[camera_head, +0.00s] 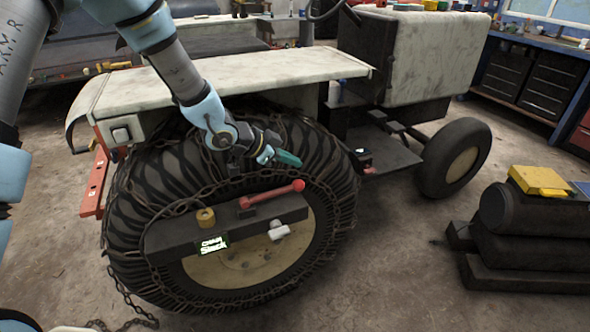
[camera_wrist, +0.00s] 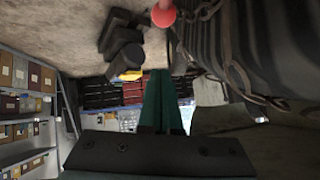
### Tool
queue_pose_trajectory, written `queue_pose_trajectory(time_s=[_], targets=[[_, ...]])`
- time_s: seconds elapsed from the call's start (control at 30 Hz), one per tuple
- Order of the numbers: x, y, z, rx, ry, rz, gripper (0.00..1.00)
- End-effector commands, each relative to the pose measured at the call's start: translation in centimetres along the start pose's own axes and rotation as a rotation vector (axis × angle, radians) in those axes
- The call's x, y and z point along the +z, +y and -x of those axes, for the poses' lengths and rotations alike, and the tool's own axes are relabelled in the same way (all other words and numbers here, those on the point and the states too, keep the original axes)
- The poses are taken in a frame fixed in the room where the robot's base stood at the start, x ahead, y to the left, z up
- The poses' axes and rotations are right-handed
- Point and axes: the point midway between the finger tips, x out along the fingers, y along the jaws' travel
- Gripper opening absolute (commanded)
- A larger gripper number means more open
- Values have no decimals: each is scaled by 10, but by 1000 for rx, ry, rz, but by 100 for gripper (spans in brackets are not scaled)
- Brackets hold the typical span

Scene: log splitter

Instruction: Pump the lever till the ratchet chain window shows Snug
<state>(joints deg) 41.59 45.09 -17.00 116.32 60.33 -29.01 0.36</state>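The red lever (camera_head: 270,194) lies nearly level along the top of a dark bar across the tractor's rear wheel, its round knob (camera_head: 299,185) at the right end. The knob also shows at the top of the wrist view (camera_wrist: 163,14). The chain window (camera_head: 213,245) on the bar's left part reads "CHAIN Slack". A chain (camera_head: 180,207) wraps the tyre. My gripper (camera_head: 288,159) is just above and left of the knob, apart from it. Its green fingers (camera_wrist: 161,100) lie together in the wrist view, with nothing seen between them.
The bar also carries a yellow-brown cylinder (camera_head: 205,217) and a pale fitting (camera_head: 278,230). The fender (camera_head: 230,75) stands above the wheel, close to my arm. A dark machine with a yellow box (camera_head: 540,180) is at right. Floor between is clear.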

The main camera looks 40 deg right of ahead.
Motion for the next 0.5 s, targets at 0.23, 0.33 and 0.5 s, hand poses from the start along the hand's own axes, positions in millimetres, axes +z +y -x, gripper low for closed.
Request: queue_pose_trajectory(time_s=[0.23,0.33,0.5], targets=[[-9,-2,46,-2,0,-1,0],[-11,-1,55,-1,-1,0,0],[-12,-1,62,1,0,-1,0]])
